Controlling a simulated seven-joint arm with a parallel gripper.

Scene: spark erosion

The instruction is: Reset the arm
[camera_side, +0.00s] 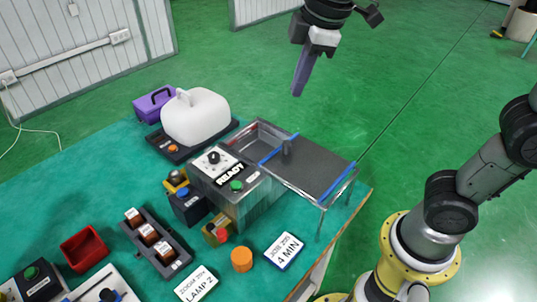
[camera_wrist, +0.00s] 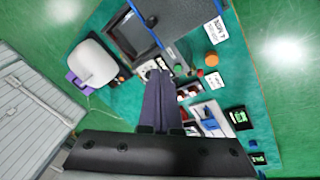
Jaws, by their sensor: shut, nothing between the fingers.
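My gripper (camera_side: 299,88) hangs in the air above and behind the bench in the side view, its purple-grey fingers pointing down and shut with nothing between them. In the wrist view the fingers of my gripper (camera_wrist: 161,82) lie together, seen over the bench. They are apart from every object on the bench.
On the green bench (camera_side: 120,200) stand a control box (camera_side: 255,205) marked READY, a metal tank with a dark sliding lid (camera_side: 315,168), a white cover (camera_side: 195,118), a purple case (camera_side: 150,106), a red bin (camera_side: 84,247) and an orange cylinder (camera_side: 241,260). The air around my gripper is clear.

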